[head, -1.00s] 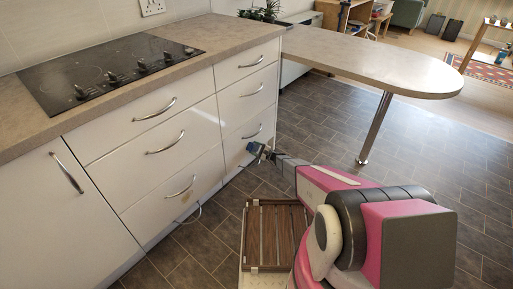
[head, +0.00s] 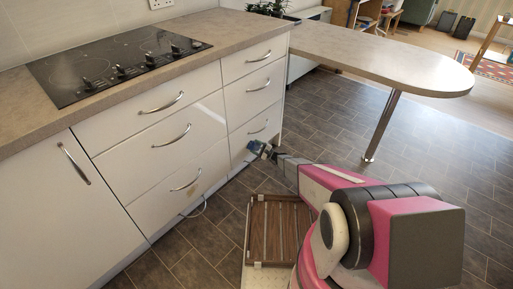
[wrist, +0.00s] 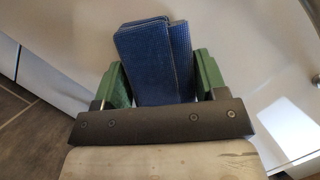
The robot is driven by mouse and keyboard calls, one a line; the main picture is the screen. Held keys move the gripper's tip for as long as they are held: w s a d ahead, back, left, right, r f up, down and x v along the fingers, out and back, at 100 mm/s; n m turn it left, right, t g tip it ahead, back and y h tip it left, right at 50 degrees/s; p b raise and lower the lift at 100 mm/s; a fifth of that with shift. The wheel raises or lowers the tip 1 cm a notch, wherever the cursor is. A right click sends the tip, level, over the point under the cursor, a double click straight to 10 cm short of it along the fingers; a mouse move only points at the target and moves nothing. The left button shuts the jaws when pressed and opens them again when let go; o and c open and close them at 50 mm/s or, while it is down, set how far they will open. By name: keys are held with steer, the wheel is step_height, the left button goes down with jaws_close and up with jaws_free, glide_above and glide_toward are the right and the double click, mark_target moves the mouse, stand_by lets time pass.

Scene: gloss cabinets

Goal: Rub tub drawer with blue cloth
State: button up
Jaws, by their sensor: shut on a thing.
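My gripper (head: 258,149) is low beside the lowest right-hand drawer (head: 242,142). In the wrist view, its green fingers (wrist: 160,80) are shut on a folded blue cloth (wrist: 155,58), which sticks out beyond them. The cloth also shows small in the head view (head: 255,147). A glossy white front (wrist: 235,35) lies close behind the cloth in the wrist view. I cannot tell whether the cloth touches it. Nothing in the pictures marks which front is the tub drawer.
Two columns of white drawers with curved metal handles (head: 186,182) stand under the counter and black hob (head: 115,62). A rounded worktop (head: 390,62) on a metal leg (head: 381,127) extends right. Grey tiled floor (head: 335,125) is open beneath it.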

steer(key=shift+s+d, duration=0.1)
steer(key=shift+s+d, duration=0.9)
steer(key=shift+d, duration=0.25)
steer(key=shift+s+d, duration=0.85)
steer(key=shift+d, duration=0.3)
steer(key=shift+s+d+f, duration=0.1)
steer(key=shift+s+d, duration=0.85)
steer(key=shift+d, duration=0.2)
